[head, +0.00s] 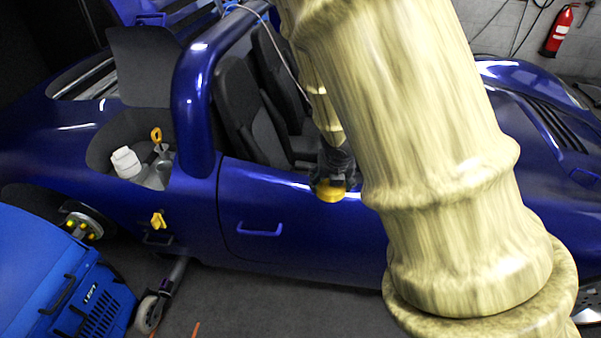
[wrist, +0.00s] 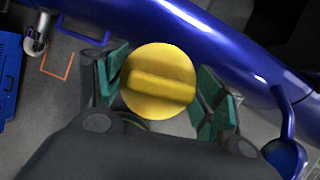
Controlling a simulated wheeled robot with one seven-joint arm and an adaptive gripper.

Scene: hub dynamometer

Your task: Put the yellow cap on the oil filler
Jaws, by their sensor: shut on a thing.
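The yellow cap (head: 330,193) is round with a raised bar across its top, which shows clearly in the wrist view (wrist: 158,80). My gripper (head: 333,178) is shut on the cap, with green pads on both sides of it. It holds the cap in front of the blue car's door side, near the cockpit. The open bay (head: 101,150) behind the seats holds a white container (head: 125,162) and a grey part (head: 160,172) with a yellow-orange handle (head: 156,136). The oil filler may be among these; I cannot pick it out for certain. The cap is well right of this bay.
The blue car (head: 290,225) fills the middle. Its roll hoop (head: 195,95) rises between the bay and the cockpit. A yellow fitting (head: 158,220) sticks out below the bay. A blue machine (head: 60,275) stands at lower left. A fire extinguisher (head: 559,30) hangs at the back right.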

